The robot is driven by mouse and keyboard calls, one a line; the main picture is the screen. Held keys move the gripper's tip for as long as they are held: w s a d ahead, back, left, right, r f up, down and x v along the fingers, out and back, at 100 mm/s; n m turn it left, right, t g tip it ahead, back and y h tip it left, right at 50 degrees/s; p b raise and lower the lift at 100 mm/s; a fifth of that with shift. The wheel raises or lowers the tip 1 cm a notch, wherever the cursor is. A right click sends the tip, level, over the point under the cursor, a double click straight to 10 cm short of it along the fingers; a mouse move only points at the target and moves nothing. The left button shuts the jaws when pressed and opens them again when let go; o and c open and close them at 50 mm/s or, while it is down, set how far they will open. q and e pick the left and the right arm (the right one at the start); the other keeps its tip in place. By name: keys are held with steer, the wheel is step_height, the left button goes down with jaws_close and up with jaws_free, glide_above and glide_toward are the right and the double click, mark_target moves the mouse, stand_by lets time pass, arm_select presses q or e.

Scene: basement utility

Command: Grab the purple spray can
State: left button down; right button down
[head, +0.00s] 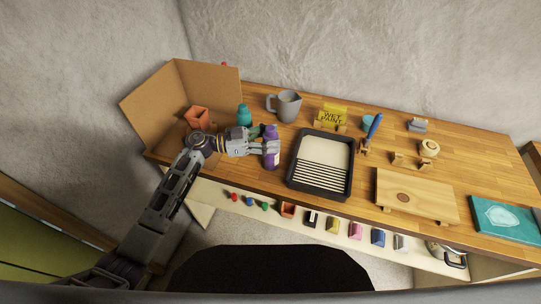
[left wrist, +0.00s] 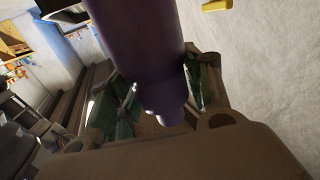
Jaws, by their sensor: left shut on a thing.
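The purple spray can (head: 271,150) stands upright near the front edge of the wooden workbench, left of the black paint tray. My left gripper (head: 262,146) reaches it from the left and is shut on it. In the left wrist view the purple can (left wrist: 135,45) fills the upper middle, between the green-padded fingers of my left gripper (left wrist: 160,95). I cannot tell whether the can touches the bench. My right gripper is not in view.
The black paint tray (head: 347,183) is close on the right. A teal bottle (head: 244,115) and grey jug (head: 285,105) stand behind. An open cardboard box (head: 212,77) with an orange container (head: 198,117) is at left. A wooden board (head: 415,193) lies further right.

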arm_select(q)
steer(key=shift+r, duration=0.2)
stand_by(0.3)
steer(key=shift+r, duration=4.9)
